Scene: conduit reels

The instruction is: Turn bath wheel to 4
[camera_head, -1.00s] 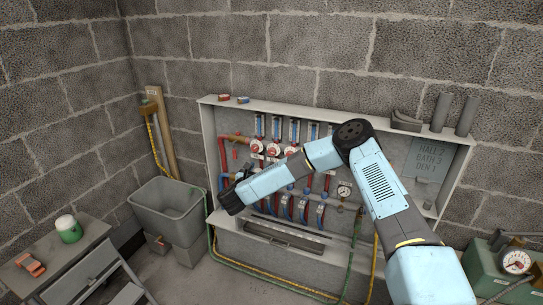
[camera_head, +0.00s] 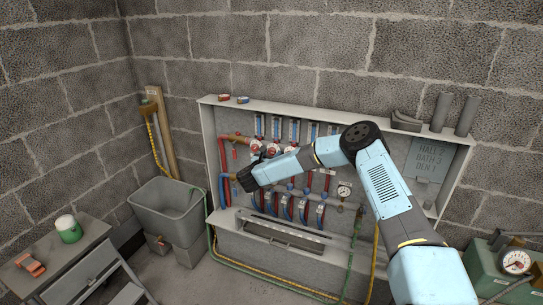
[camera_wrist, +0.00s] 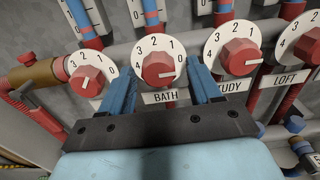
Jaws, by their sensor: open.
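The bath wheel (camera_wrist: 156,66) is a red knob on a round white dial numbered 0 to 4, in the middle of the wrist view. The BATH label (camera_wrist: 165,97) is below it. A short white mark on the knob lies on its lower right; the number it points to is hard to tell. My gripper (camera_wrist: 158,72) is open, with one blue finger on each side of the bath dial in the picture. I see nothing held, and cannot tell whether the fingers touch. In the head view my gripper (camera_head: 246,179) is at the cabinet's left, below the dials.
The STUDY dial (camera_wrist: 232,48) and LOFT dial (camera_wrist: 303,45) are to the right, and another dial (camera_wrist: 88,75) is close on the left. Red and blue pipes crowd the cabinet (camera_head: 282,107). A grey tub (camera_head: 165,205) stands left of it.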

